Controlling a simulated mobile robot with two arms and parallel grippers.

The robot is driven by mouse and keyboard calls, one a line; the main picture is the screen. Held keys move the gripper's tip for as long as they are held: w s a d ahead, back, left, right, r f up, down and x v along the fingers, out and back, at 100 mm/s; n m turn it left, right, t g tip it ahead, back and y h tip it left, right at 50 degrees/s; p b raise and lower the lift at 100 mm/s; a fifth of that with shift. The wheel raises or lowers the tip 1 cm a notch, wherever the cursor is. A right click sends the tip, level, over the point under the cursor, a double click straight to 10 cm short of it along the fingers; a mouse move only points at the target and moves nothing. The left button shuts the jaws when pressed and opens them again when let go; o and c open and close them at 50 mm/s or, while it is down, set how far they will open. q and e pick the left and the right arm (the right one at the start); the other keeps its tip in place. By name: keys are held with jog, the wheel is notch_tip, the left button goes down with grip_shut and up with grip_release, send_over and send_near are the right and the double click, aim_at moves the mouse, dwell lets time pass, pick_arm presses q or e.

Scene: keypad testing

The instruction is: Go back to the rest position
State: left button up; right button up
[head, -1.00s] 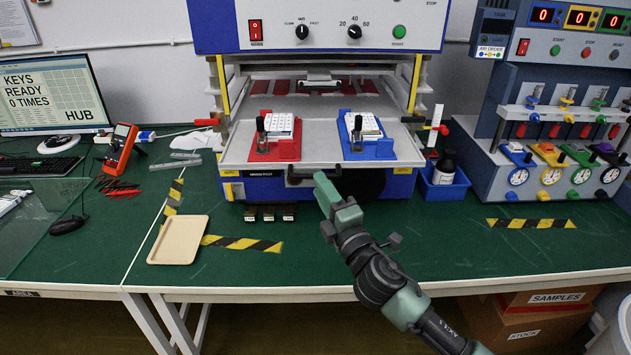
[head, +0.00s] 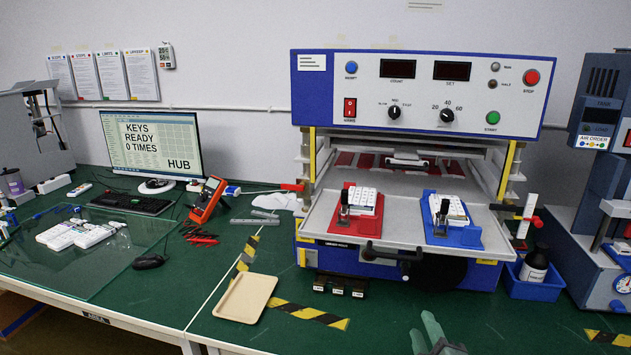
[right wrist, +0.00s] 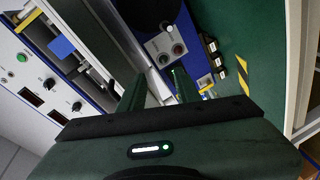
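My right gripper (head: 428,322) shows at the bottom edge of the head view, in front of the test machine (head: 420,105) and apart from its drawer handle (head: 392,254). In the right wrist view its two fingers (right wrist: 160,88) stand apart with nothing between them. The machine's tray (head: 400,212) is pulled out. It bears a red fixture (head: 338,226) and a blue fixture (head: 462,238), each with a white keypad (head: 362,200) (head: 455,212). My left gripper is not in view.
A beige tray (head: 245,298) lies on the green bench near striped tape (head: 312,315). A blue bin (head: 530,285) with a dark bottle stands right of the machine. Left are a monitor (head: 155,140), a red meter (head: 207,200) and a glass sheet (head: 110,275). Bench front is mostly clear.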

jog(key=s+a+f+m+g+y, duration=0.15)
jog(key=s+f+m+g, duration=0.4)
jog(key=s+f, duration=0.6)
jog(key=s+a+f+m+g+y, duration=0.15)
jog(key=s+f+m+g, duration=0.45)
jog(key=s, duration=1.1)
notch_tip(320, 180, down, 28)
jog(key=s+n+g+h, duration=0.1)
jog(key=s+g, duration=0.2)
jog(key=s+d+f, duration=0.2)
jog(key=s+f, duration=1.2)
jog(key=s, duration=0.1)
jog(key=shift+s+d+g, duration=0.3)
jog(key=shift+d+g, duration=0.1)
jog(key=shift+g, duration=0.05)
